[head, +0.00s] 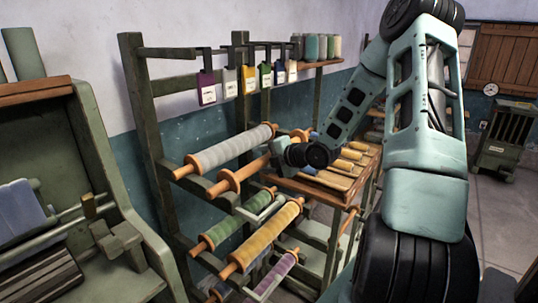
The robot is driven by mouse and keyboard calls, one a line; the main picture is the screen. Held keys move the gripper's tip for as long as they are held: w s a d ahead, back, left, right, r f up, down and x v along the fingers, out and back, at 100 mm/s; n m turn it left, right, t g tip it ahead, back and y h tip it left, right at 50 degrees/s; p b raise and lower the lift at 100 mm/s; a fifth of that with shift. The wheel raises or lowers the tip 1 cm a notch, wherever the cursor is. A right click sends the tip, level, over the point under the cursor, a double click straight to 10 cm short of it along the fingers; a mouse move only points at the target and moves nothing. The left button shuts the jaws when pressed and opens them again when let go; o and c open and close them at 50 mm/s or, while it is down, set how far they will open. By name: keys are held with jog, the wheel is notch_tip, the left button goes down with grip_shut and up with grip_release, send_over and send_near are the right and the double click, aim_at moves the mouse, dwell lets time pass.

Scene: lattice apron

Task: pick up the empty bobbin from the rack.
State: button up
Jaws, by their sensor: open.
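A bare wooden bobbin (247,170) with a round flange and no yarn lies on the upper level of the rack (150,130), just right of a bobbin wound with grey yarn (232,149). It looks like the empty one. My gripper (278,152) is at the far end of this bare bobbin, very close to it in the picture. The gripper is open, but its fingers are small and partly hidden, so I cannot tell whether they are around the bobbin or above it.
Green (238,222), yellow (266,236) and purple (272,274) bobbins lie on lower rack levels. A wooden shelf (310,190) with several wound spools stands right of the gripper. Coloured tags (248,80) hang above. A green machine frame (105,180) stands at left.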

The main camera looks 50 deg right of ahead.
jog(key=shift+w+f, duration=0.15)
jog(key=shift+w, duration=0.15)
grip_shut()
jog(key=shift+r, duration=0.2)
